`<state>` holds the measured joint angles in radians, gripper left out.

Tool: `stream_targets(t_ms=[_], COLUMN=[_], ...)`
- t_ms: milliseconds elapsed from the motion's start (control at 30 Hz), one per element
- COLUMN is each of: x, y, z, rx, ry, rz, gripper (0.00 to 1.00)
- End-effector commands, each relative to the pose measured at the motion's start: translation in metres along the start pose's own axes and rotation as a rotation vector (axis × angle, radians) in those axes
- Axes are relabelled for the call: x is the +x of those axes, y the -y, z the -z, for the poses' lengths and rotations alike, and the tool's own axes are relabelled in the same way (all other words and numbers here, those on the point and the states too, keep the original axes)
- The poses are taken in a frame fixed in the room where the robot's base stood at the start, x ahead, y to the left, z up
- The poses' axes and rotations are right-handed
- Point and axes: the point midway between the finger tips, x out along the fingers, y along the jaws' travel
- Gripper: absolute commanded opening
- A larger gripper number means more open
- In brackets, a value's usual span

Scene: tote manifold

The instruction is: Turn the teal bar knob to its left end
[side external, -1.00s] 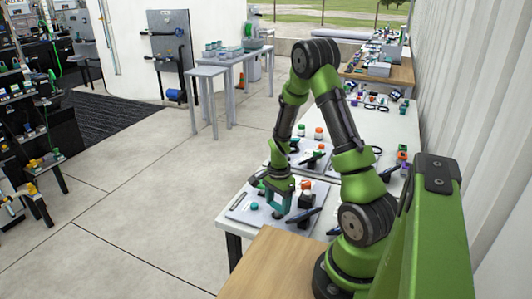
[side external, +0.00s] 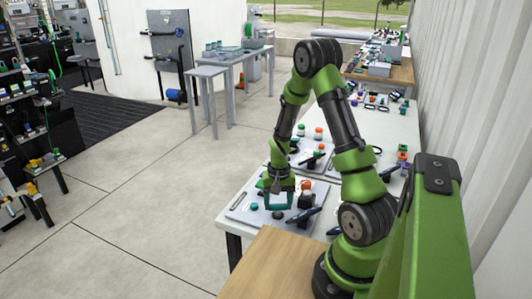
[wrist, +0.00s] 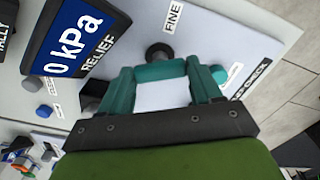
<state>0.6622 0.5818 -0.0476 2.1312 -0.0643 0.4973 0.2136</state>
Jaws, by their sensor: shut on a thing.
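The teal bar knob (wrist: 160,71) lies across the gap between my fingertips in the wrist view, under the FINE label. My gripper (wrist: 162,76) has teal fingers, one at each end of the bar, and is shut on it. In the side external view my gripper (side external: 279,203) is low over the near pale panel (side external: 240,214). There the bar blends with the teal fingers, so its edges are hard to tell. The bar's end marks are not readable.
A dark round knob (wrist: 159,52) sits just beyond the bar. A small teal round part (wrist: 218,74) is close to the right finger. A tilted 0 kPa display (wrist: 75,40) stands at upper left. Bare panel lies at upper right.

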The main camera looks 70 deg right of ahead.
Motion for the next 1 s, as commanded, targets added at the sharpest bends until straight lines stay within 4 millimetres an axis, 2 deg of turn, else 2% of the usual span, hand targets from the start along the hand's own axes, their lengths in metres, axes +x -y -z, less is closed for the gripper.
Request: stream_targets(t_ms=[1000], x=[-0.0008], y=[0.0], z=[-0.0005], rx=[-0.919], ry=[0.002], rz=[0.001], gripper=[0.33])
